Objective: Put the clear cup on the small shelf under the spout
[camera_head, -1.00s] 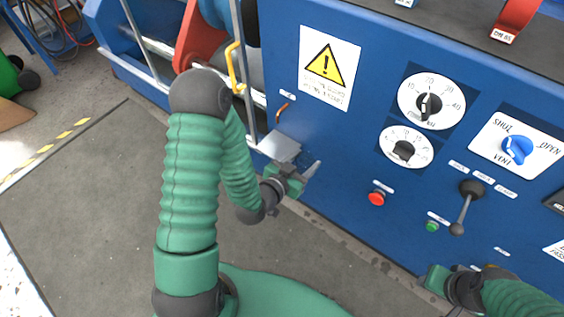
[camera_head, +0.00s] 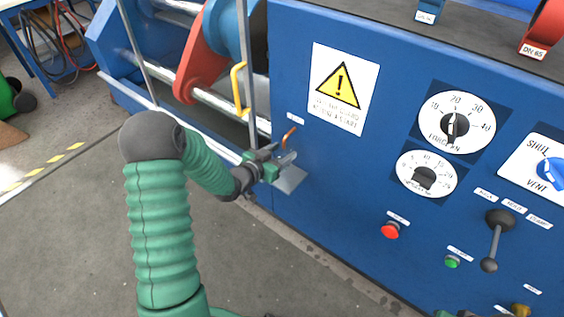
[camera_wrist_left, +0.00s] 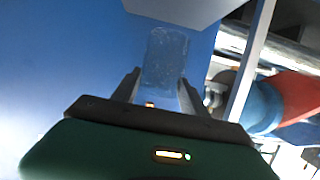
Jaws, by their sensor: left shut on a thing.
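My left gripper (camera_head: 280,160) is in front of the blue panel, just below the copper-coloured spout (camera_head: 289,135). It overlaps the small grey metal shelf (camera_head: 291,179) in the head view. In the left wrist view the clear cup (camera_wrist_left: 165,58) is between the two fingers, and the gripper (camera_wrist_left: 160,95) is shut on it. The cup is hard to make out in the head view. I cannot tell whether the cup touches the shelf. A little of my right gripper (camera_head: 455,314) shows at the bottom edge; its fingers are not clear.
The blue panel carries a warning sign (camera_head: 342,88), two dials (camera_head: 454,125), a red button (camera_head: 390,231), a green button (camera_head: 452,262) and a lever (camera_head: 494,240). A grey post (camera_head: 248,75) and a yellow handle (camera_head: 238,88) stand close left of the spout. Open floor lies in front.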

